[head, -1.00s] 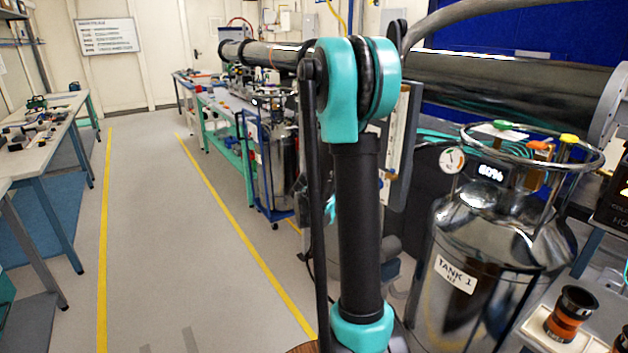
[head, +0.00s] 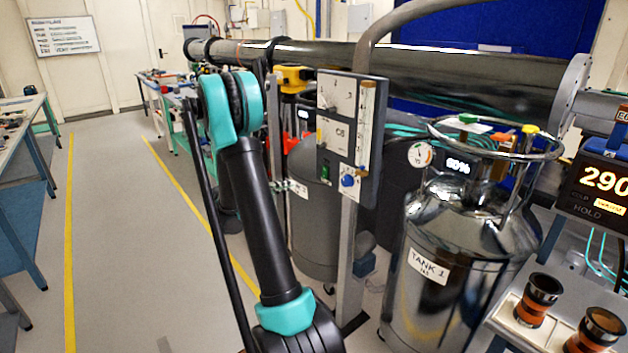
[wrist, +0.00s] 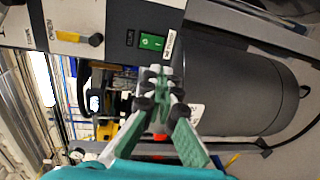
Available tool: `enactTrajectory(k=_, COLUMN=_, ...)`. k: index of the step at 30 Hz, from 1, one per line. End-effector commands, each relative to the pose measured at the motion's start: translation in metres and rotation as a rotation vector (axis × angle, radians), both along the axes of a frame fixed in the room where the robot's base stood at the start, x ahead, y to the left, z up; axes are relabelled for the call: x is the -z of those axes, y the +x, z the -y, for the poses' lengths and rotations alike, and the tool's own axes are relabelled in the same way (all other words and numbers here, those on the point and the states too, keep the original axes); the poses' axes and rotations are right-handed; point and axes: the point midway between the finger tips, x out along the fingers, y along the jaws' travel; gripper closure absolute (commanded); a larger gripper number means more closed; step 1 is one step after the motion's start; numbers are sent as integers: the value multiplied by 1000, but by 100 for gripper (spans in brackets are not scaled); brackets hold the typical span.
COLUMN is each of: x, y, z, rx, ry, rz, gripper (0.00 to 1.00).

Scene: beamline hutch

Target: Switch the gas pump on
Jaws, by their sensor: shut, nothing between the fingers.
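A grey gas panel (head: 374,100) with white plates stands on a post right of my arm in the head view. A green rocker switch (head: 326,172) sits low on its left side, beside a blue knob (head: 348,181). In the wrist view the green switch (wrist: 152,42) shows near the top, with a small white label to its right. I cannot tell its position. My gripper (wrist: 158,85) is shut and empty, its tips just below the switch in the picture. I cannot tell whether they touch the panel. The gripper is hidden in the head view.
A yellow lever (wrist: 95,40) is left of the switch in the wrist view. A grey cylinder (wrist: 235,85) lies to the right there. In the head view a steel tank (head: 450,270) stands right of the panel, under a long pipe (head: 450,75). Floor at left (head: 110,250) is clear.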

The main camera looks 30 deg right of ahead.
Motion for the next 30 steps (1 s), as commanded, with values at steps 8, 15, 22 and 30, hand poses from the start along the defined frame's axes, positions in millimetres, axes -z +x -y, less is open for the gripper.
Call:
enactTrajectory(k=8, x=3, y=1, z=22, rx=3, ry=1, rz=1, gripper=100)
enactTrajectory(k=15, x=9, y=5, z=68, rx=3, ry=1, rz=0, gripper=100)
enactTrajectory(k=22, x=14, y=8, z=110, rx=2, ry=1, rz=0, gripper=100)
enactTrajectory(k=30, x=17, y=11, z=136, rx=1, ry=2, rz=1, gripper=100)
